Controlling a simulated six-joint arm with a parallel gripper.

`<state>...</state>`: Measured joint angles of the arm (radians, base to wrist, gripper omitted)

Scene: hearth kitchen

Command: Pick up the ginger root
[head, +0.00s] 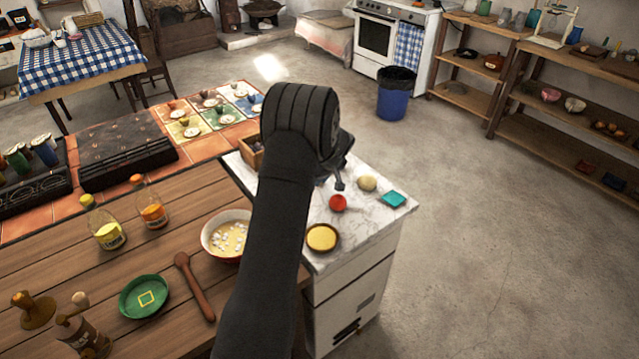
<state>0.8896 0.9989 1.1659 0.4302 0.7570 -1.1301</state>
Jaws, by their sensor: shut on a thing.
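My gripper (339,184) is over the white marble-topped counter (398,206), mostly hidden behind my own dark arm. Only a small dark finger part shows. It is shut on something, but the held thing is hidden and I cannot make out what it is. A tan, rounded lump (367,184) lies on the marble just right of my gripper, apart from the visible finger. I cannot tell whether this lump is the ginger root. No other thing in view clearly looks like ginger.
A red ball-like thing (338,203), a yellow-filled round dish (322,238) and a teal square (395,199) lie close by on the marble. A wooden box (251,152) and a bowl (226,236) stand left of my arm. The floor to the right is clear.

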